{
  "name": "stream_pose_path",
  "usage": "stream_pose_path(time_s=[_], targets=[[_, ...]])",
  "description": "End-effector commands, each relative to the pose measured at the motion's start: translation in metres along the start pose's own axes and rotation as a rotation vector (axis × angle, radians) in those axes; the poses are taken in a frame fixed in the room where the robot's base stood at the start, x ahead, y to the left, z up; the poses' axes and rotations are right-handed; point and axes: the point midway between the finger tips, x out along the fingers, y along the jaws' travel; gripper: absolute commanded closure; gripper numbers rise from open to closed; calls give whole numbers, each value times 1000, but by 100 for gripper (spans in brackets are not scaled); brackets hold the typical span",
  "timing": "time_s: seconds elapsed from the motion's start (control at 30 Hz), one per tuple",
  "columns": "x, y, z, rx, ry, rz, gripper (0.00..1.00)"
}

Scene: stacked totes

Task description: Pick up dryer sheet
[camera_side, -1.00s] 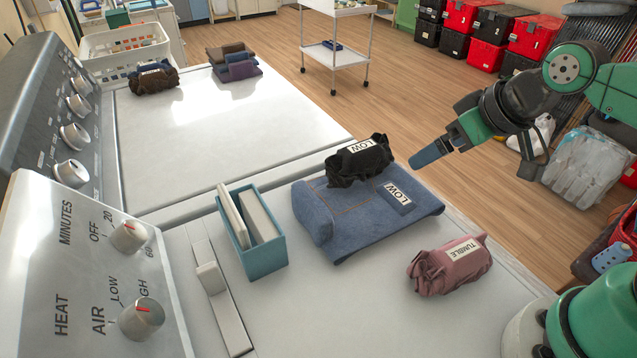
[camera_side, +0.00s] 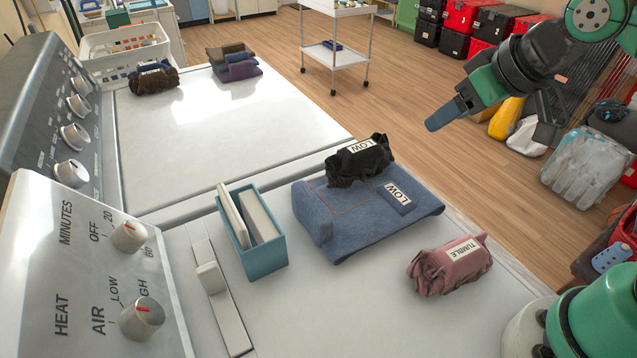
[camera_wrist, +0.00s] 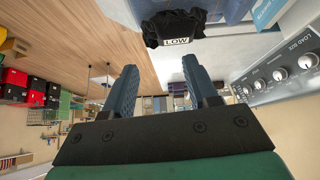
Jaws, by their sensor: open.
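White flat sheets, which look like the dryer sheets (camera_side: 262,221), stand upright in a small teal box (camera_side: 266,260) on the near machine top. One slab leans at the box's left side. My gripper (camera_side: 436,122) is in the air, up and to the right of the box, beyond the dark bundle. In the wrist view my gripper (camera_wrist: 159,64) has its two blue fingers apart with nothing between them. Part of the teal box (camera_wrist: 268,10) shows at the top right of that view; the sheets are not clear there.
A folded blue denim garment (camera_side: 350,228), a black bundle labelled LOW (camera_side: 345,170) and a pink bundle labelled TUMBLE (camera_side: 440,272) lie right of the box. A white upright tab piece (camera_side: 210,280) and the control panel (camera_side: 75,250) are at its left.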

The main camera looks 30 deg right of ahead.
Motion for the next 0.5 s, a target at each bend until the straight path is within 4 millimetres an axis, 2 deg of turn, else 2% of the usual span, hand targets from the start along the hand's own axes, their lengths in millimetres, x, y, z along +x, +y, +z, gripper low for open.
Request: stream_pose_path(time_s=[0.03,0.27,0.37,0.5], targets=[[5,-8,-5,-141,-5,4,47],[21,-42,-26,-800,-14,72,47],[28,-64,-37,-1140,-9,118,47],[36,-111,-51,-1696,7,225,47]])
